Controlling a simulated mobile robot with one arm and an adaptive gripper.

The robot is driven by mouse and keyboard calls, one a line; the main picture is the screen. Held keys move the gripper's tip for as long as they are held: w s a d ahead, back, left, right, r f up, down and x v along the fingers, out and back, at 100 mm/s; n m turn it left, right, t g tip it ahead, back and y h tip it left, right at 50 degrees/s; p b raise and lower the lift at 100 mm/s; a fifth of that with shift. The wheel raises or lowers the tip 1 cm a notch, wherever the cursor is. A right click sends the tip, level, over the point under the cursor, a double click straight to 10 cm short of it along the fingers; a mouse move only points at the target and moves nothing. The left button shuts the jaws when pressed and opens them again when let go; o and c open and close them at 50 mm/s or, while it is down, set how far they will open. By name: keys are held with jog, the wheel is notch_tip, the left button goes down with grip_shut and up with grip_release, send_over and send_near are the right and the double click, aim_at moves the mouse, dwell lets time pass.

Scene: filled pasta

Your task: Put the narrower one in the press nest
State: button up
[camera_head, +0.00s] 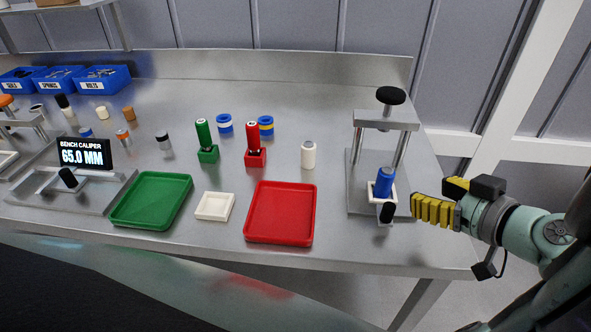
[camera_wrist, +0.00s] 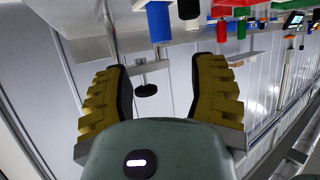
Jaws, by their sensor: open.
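A blue cylinder (camera_head: 384,181) stands upright in the white press nest (camera_head: 374,199), under the press (camera_head: 387,121). The blue cylinder also shows in the wrist view (camera_wrist: 158,22). My gripper (camera_head: 418,207) is just right of the nest, apart from the blue cylinder. In the wrist view my gripper (camera_wrist: 160,66) has its two yellow fingers spread wide with nothing between them. A white cylinder (camera_head: 308,156) with a grey top stands on the bench left of the press. The pictures do not clearly show which part is narrower.
A black upright knob (camera_head: 387,212) stands in front of the nest. Red (camera_head: 280,239) and green (camera_head: 124,217) trays flank a small white tray (camera_head: 201,213) along the front. Green and red holders stand behind. A caliper display (camera_head: 83,153) reads 65.0 MM. Bench is clear between white cylinder and press.

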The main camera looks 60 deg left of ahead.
jog(key=shift+s+d+r, duration=0.1)
jog(key=shift+d+r, duration=0.05)
jog(key=shift+d, duration=0.15)
